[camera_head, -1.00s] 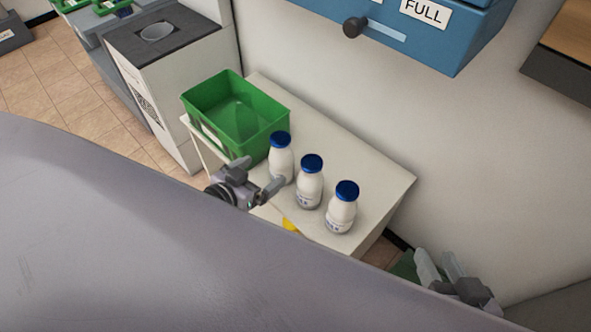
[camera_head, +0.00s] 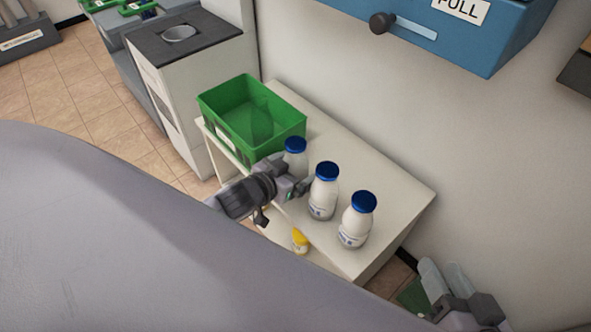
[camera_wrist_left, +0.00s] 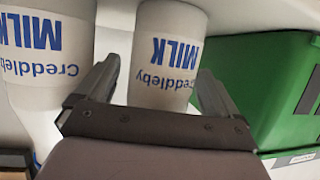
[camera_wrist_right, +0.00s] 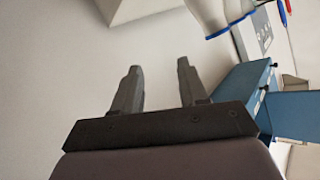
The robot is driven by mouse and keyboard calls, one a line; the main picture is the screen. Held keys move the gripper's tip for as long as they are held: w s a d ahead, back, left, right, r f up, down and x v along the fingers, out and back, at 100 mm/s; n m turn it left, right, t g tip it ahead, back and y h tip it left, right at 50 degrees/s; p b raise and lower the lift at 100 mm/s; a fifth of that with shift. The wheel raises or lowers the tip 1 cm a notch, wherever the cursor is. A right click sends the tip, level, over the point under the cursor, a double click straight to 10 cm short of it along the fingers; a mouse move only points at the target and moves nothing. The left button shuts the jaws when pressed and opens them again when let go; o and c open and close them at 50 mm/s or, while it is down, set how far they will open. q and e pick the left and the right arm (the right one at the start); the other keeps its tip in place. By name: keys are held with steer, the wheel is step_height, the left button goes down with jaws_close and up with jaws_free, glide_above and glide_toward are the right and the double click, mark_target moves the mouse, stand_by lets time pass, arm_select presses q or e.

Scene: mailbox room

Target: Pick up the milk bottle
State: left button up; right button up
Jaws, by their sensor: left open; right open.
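Three white milk bottles with blue caps stand upright in a row on a white table (camera_head: 375,180): the left one (camera_head: 293,163) by the green crate, the middle one (camera_head: 324,194) and the right one (camera_head: 356,224). My left gripper (camera_head: 297,184) is open at the left bottle and partly covers it. In the left wrist view, the left bottle (camera_wrist_left: 163,50) shows upside down between the spread fingers (camera_wrist_left: 160,78), with no grip closed on it. The middle bottle (camera_wrist_left: 45,55) shows at left there. My right gripper (camera_head: 445,280) is open and empty, low beyond the table's right end.
A green crate (camera_head: 215,108) stands at the table's far left end, close to the left bottle. A small yellow-topped item (camera_head: 300,240) sits below the tabletop's front edge. A blue mailbox (camera_head: 470,45) hangs on the wall above. The tabletop behind the bottles is clear.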

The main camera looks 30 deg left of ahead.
arm_select(q)
steer(key=c, duration=1.2)
steer(key=shift+r, duration=0.15)
steer(key=shift+c, duration=1.4)
